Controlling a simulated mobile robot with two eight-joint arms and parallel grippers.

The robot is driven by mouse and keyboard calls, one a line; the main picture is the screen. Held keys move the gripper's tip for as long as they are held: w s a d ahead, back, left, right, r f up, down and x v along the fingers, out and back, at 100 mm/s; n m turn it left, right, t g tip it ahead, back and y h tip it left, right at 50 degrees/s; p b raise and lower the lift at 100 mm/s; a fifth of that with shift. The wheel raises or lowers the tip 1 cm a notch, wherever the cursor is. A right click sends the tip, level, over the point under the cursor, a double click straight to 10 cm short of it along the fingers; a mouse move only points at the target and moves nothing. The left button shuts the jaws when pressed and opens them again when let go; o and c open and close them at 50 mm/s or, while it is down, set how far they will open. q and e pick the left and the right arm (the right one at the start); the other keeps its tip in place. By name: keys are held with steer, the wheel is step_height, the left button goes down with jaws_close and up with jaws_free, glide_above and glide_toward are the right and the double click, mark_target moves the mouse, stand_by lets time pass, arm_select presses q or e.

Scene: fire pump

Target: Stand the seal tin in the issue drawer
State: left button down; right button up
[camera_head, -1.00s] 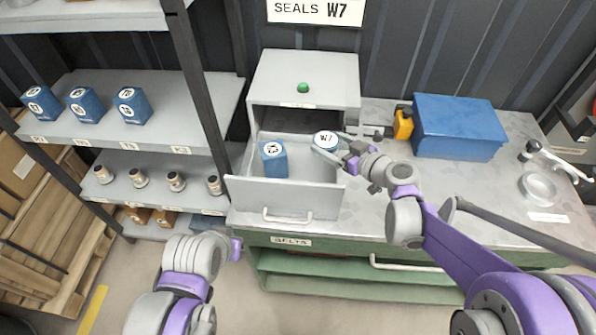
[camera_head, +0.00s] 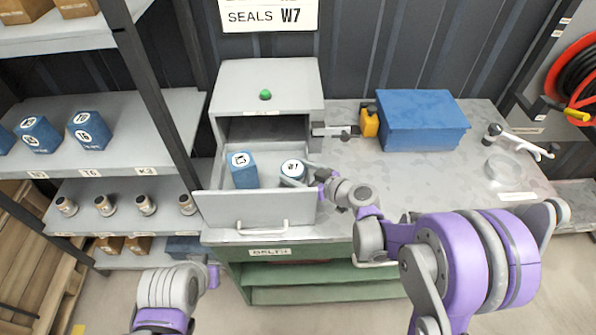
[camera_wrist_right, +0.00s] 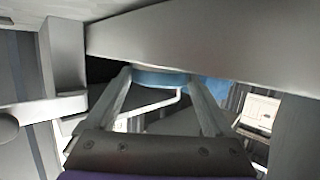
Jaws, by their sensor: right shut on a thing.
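The seal tin (camera_head: 293,168), round with a white top and dark lettering, is inside the right part of the open issue drawer (camera_head: 240,209). My right gripper (camera_head: 308,180) reaches in over the drawer's right side and is shut on the tin. In the right wrist view the two fingers (camera_wrist_right: 165,100) close on the tin's blue side (camera_wrist_right: 162,77). The tin looks upright; whether its base touches the drawer floor is hidden. A blue box-shaped tin (camera_head: 243,171) stands apart from it, in the drawer's left part. My left gripper (camera_head: 213,273) is low in front of the bench, its fingers unclear.
The grey cabinet (camera_head: 268,88) with a green button stands behind the drawer. A blue box (camera_head: 422,120), a yellow item (camera_head: 369,121) and a glass dish (camera_head: 502,168) are on the bench to the right. Shelves (camera_head: 110,130) with tins stand at left.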

steer(key=shift+f+b, duration=0.3)
steer(key=shift+f, duration=0.35)
steer(key=o, duration=1.2)
steer(key=shift+o, duration=0.2)
steer(key=shift+r, duration=0.2)
steer(key=r+v, duration=0.1)
steer(key=v, duration=1.1)
steer(key=shift+p, duration=0.3)
